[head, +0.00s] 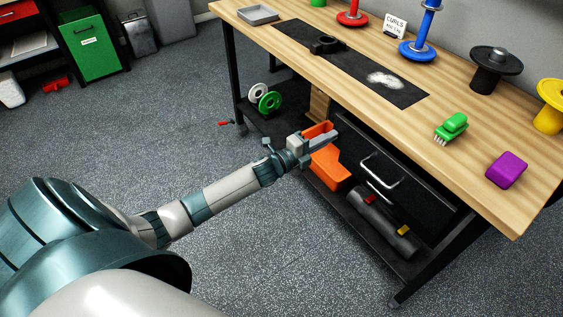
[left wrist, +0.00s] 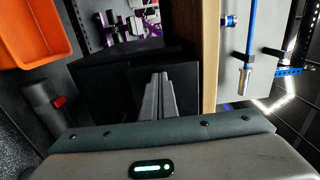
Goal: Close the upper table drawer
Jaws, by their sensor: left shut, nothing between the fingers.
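The black drawer unit (head: 413,181) hangs under the front right part of the workbench (head: 375,115). Two silver handles show on it, the upper one (head: 383,168) larger and nearer. How far the upper drawer stands out is hard to tell. My left gripper (head: 333,135) is shut and empty, close to the left end of the drawer unit in the head view. In the left wrist view its closed fingers (left wrist: 159,82) point at the dark drawer fronts (left wrist: 103,92). Contact cannot be told. My right gripper is not in view.
An orange bin (head: 331,168) and a dark grey cylinder (head: 380,222) with red and yellow parts sit on the lower shelf. Weight plates, a green brush (head: 452,126) and a purple block (head: 506,170) stand on the bench. The floor in front is clear.

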